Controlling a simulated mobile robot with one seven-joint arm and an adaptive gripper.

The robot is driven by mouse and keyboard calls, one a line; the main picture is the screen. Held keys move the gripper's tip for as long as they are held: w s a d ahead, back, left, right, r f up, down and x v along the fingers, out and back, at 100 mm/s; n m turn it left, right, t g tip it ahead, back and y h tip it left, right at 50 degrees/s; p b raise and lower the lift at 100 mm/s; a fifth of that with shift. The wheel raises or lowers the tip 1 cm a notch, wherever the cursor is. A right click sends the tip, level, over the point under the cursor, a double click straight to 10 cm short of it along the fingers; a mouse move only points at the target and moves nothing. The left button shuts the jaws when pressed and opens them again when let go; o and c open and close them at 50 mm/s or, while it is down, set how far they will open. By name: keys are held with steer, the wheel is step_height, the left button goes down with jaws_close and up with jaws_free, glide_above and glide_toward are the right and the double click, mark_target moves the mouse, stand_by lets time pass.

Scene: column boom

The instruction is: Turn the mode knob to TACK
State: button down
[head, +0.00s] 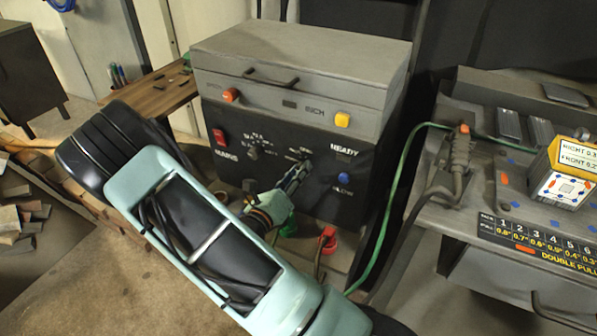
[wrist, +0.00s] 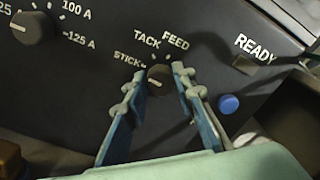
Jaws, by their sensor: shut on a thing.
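The mode knob (wrist: 159,77) is a small dark round knob on the machine's black front panel (head: 285,195). The labels STICK, TACK (wrist: 147,40) and FEED (wrist: 176,42) run around its upper side in the wrist view. My gripper (wrist: 159,74) has one finger on each side of the knob and is shut on it. A small pale mark shows on the knob's face, but I cannot tell which label it points to. In the head view my gripper (head: 300,172) reaches the panel below READY and hides the knob.
An amperage knob (wrist: 33,27) sits to the left on the panel. A READY window (wrist: 244,64) and a blue button (wrist: 229,104) are close on the right. A red switch (head: 219,137) is at far left. A red plug (head: 327,238) and green cable (head: 392,200) lie below and right.

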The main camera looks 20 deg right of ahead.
steer(key=shift+s+m, duration=0.1)
steer(key=shift+m, duration=3.8)
steer(key=c, duration=1.6)
jaws_free()
steer(key=shift+y, duration=0.3)
steer(key=v, duration=1.2)
